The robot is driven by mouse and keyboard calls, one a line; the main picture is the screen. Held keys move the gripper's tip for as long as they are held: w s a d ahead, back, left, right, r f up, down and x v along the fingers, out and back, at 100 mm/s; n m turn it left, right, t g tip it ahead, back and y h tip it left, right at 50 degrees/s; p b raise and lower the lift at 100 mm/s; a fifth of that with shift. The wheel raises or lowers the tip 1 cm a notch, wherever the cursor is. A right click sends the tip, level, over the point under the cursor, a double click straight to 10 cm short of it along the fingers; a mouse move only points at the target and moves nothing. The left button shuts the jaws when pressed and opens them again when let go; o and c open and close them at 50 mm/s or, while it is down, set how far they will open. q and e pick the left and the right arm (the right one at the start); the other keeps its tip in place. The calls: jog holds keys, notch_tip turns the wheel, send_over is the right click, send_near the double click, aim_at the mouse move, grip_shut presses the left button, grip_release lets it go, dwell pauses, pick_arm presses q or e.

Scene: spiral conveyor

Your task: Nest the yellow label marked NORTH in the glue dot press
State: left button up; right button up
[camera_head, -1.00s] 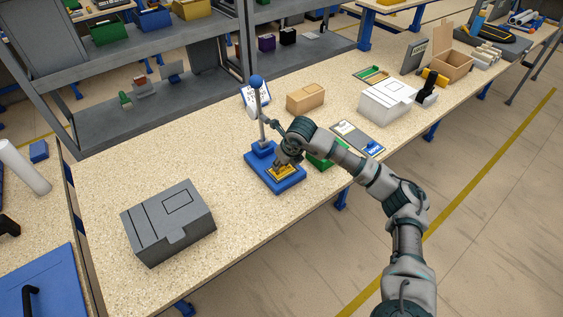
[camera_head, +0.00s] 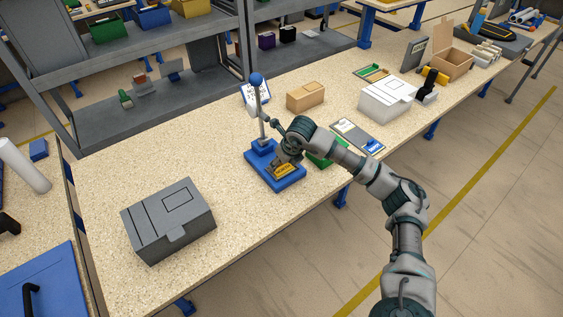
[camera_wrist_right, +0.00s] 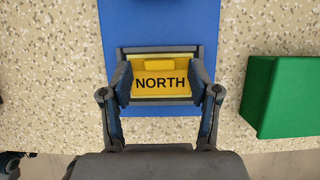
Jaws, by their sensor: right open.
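The yellow label marked NORTH (camera_wrist_right: 161,84) lies inside a grey rectangular frame (camera_wrist_right: 160,101) on the blue base of the glue dot press (camera_wrist_right: 160,22). Its raised yellow tab faces up. In the head view the label (camera_head: 285,170) shows partly under my right gripper (camera_head: 284,163), and the press base (camera_head: 262,173) stands on the table with its post and blue knob behind. In the wrist view my right gripper (camera_wrist_right: 160,78) is open, with one finger at each side of the label. Finger contact is unclear. My left gripper is not in view.
A green block (camera_wrist_right: 285,98) stands right of the press. A grey box (camera_head: 168,221) is at the front left. A tan box (camera_head: 305,96), a tray (camera_head: 357,138) and a white box (camera_head: 387,99) stand farther along the table (camera_head: 120,180).

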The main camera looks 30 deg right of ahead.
jog(key=v, duration=1.1)
jog(key=shift+r, duration=0.35)
jog(key=shift+s, duration=0.1)
